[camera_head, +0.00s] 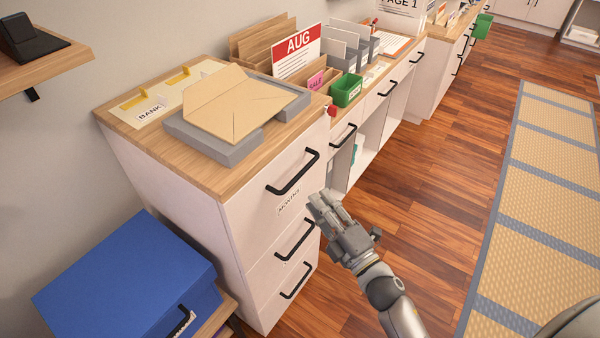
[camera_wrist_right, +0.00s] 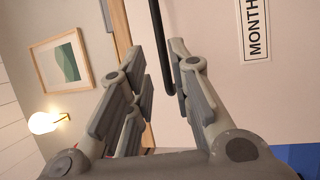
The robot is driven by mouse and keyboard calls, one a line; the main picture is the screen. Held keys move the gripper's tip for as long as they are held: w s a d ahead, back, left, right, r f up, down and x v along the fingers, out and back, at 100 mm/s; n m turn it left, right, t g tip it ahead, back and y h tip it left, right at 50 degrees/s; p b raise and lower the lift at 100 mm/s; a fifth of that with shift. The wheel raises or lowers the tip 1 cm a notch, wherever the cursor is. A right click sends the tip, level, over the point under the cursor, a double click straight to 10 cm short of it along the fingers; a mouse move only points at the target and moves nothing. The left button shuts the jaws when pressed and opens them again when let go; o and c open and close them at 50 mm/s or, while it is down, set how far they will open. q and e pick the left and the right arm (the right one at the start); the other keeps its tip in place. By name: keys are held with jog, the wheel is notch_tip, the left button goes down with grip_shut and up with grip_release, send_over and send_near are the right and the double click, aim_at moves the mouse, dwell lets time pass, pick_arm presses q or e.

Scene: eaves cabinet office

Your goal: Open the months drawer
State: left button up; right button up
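The months drawer (camera_head: 262,213) is the top drawer of a white cabinet with a wooden top; it looks shut. Its label (camera_head: 289,201) sits below its black bar handle (camera_head: 293,172). In the wrist view the label (camera_wrist_right: 254,30) reads "MONTH", cut off by the frame edge, and the black handle (camera_wrist_right: 160,45) shows beyond the fingertips, roughly in line with the gap. My right gripper (camera_head: 322,203) is in front of the drawer, below and right of the handle, with its fingers apart and empty. My left gripper is not in view.
Two lower drawers have black handles (camera_head: 295,240). A grey tray (camera_head: 215,148) with an envelope lies on the cabinet top. A blue box (camera_head: 125,275) stands at the lower left. The wooden floor (camera_head: 440,180) right of the cabinets is clear up to a rug (camera_head: 545,200).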

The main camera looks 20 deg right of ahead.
aim_at(300, 172)
jog(key=p+x, duration=0.2)
jog(key=x, duration=0.7)
jog(key=shift+w, duration=0.35)
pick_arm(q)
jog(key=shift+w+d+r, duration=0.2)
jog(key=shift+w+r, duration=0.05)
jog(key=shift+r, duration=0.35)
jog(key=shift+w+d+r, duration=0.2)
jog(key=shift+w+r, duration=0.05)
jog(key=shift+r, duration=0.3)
pick_arm(e)
grip_shut()
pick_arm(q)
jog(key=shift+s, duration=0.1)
